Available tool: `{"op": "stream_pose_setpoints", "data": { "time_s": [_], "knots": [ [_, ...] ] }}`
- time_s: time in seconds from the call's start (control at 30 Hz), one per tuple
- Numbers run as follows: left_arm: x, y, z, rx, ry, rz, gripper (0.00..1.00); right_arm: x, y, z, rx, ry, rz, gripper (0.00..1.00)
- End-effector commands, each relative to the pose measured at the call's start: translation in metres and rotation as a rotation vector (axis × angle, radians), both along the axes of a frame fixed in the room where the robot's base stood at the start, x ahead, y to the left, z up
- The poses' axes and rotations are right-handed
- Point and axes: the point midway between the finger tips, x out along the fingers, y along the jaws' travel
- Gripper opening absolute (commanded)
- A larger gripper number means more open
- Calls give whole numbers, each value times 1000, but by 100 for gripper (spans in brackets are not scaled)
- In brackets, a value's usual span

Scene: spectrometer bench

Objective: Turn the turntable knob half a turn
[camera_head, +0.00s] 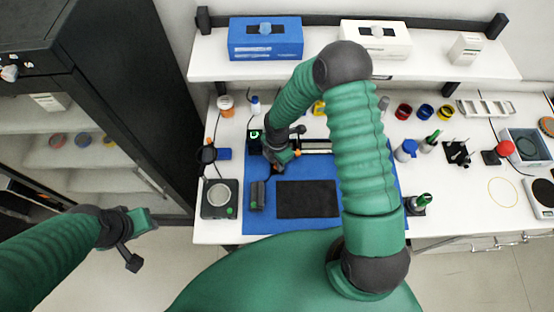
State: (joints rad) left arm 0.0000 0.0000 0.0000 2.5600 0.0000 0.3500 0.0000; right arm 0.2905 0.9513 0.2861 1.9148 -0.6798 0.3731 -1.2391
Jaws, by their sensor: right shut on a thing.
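My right gripper (283,160) points down over the left part of the blue mat (262,221), by the near end of a rail. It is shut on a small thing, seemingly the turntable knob. The gripper and wrist hide the knob and most of the turntable, so I cannot see the knob's angle. A black unit with a green lit ring (255,135) stands just left of the wrist. My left gripper (140,240) hangs over the floor left of the bench, away from everything; its finger gap is unclear.
A black pad (307,199) and a small dark block (257,196) lie nearer on the mat. A grey device with a round plate (220,198) stands left. A shelf (318,68) with blue and white boxes spans the back. Bottles and dishes crowd the right.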

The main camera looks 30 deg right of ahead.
Motion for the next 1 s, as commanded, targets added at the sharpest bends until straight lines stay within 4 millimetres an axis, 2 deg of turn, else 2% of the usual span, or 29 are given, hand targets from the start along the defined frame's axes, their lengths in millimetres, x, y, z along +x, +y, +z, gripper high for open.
{"op": "stream_pose_setpoints", "data": {
  "time_s": [0.03,0.3,0.87,0.9,1.0],
  "knots": [
    [0,0,4,0,0,0,36,5,-1,5,0,-13,26,0],
    [0,0,8,0,0,0,36,5,-1,3,-1,-13,131,0],
    [0,0,9,0,0,0,36,6,-1,3,-2,-14,159,0],
    [0,0,9,0,0,0,36,6,-1,3,-2,-14,159,28],
    [0,0,8,0,0,0,36,5,-1,2,-2,-11,159,41]
  ]
}}
